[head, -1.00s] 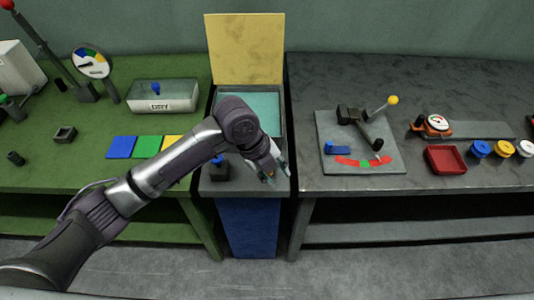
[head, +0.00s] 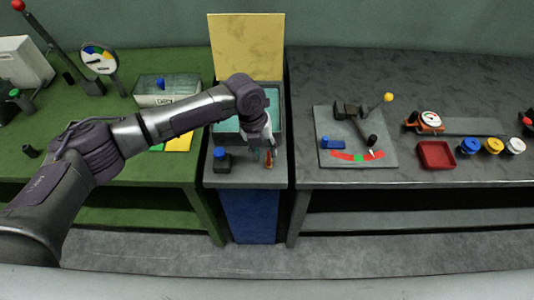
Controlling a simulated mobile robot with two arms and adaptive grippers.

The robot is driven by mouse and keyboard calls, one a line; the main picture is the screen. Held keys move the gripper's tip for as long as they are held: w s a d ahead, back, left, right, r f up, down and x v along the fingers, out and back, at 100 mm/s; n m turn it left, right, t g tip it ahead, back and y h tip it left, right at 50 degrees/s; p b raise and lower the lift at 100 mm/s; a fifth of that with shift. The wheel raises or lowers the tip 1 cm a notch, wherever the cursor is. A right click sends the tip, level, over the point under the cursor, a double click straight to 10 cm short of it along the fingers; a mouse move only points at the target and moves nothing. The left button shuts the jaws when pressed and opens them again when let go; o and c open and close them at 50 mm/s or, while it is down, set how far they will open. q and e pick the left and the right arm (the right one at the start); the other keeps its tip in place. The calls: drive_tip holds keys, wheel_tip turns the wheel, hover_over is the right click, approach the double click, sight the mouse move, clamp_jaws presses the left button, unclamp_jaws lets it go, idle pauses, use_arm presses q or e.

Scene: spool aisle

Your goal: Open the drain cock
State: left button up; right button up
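A small red-orange part (head: 268,165) shows on the grey stand in front of the teal basin (head: 226,126). It may be the drain cock's handle, but my gripper hides most of it. My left gripper (head: 265,154) points down right over this part. Its fingers look apart, one on the left of the red part and one on the right. I cannot tell whether they touch it. A black block with a blue cap (head: 221,158) stands left of the gripper, apart from it. My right gripper is not in view.
A yellow panel (head: 246,47) rises behind the basin. The green bench (head: 135,200) on the left holds a gauge, a lever and a glass box. The dark bench (head: 440,75) on the right holds a lever plate, a red tray (head: 436,155) and several spools.

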sight(268, 161)
use_arm(q)
drive_tip(key=shift+d+f, duration=0.2)
drive_tip(key=shift+f, duration=0.75)
drive_tip(key=shift+d+f, duration=0.15)
drive_tip(key=shift+f, duration=0.75)
clamp_jaws()
